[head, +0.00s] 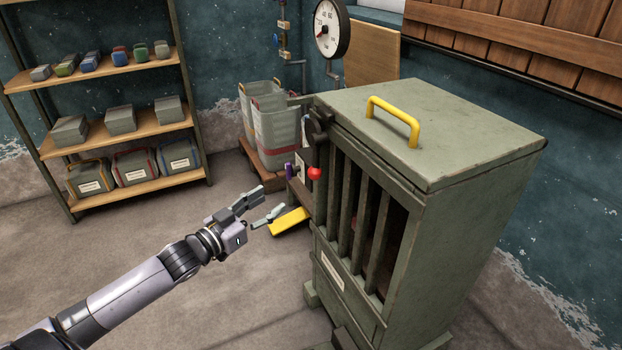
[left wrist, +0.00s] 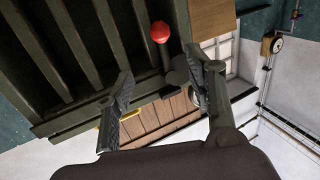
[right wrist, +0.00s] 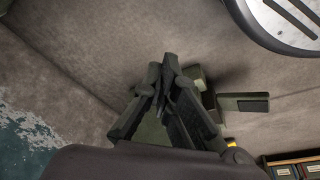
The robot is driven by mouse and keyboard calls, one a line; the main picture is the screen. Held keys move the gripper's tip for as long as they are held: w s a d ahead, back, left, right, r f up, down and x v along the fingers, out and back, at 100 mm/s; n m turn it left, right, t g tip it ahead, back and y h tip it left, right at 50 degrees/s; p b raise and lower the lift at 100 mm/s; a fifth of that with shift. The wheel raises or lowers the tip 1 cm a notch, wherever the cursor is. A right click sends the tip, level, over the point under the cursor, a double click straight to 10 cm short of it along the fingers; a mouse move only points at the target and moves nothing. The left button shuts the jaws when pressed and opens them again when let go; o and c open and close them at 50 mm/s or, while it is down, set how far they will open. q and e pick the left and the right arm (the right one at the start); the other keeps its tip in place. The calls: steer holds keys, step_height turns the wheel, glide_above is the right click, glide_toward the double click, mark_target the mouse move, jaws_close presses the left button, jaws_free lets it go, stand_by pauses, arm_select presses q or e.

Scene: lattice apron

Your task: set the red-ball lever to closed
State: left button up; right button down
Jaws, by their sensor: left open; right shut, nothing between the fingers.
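The red ball (head: 314,173) of the lever shows at the near left side of the green slatted cabinet (head: 440,130). A dark bracket (head: 319,125) sits above it at the cabinet's corner. My left gripper (head: 269,204) is open and empty, to the left of the ball and a little lower, apart from it. In the left wrist view the ball (left wrist: 160,32) and its dark arm (left wrist: 167,62) appear beyond the two open fingers (left wrist: 160,92), between them. My right gripper (right wrist: 165,75) is shut and empty in the right wrist view; the head view does not show it.
The cabinet has a yellow handle (head: 393,122) on top. A yellow pedal-like plate (head: 288,221) lies low behind my left gripper. Grey bins (head: 272,130) stand behind, and a shelf (head: 110,75) with boxes stands at the left. The floor (head: 230,300) in front is clear.

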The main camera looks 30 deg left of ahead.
mark_target(310, 175)
arm_select(q)
steer(key=b+x, duration=0.2)
steer(key=x, duration=1.4)
steer(key=shift+w+a, duration=0.1)
arm_select(e)
steer(key=w+v, duration=0.2)
steer(key=v, duration=0.6)
steer(key=shift+s+r+t, duration=0.3)
steer(key=shift+s+r, duration=0.1)
steer(key=shift+r, duration=0.2)
arm_select(q)
steer(key=shift+c, duration=0.5)
jaws_close()
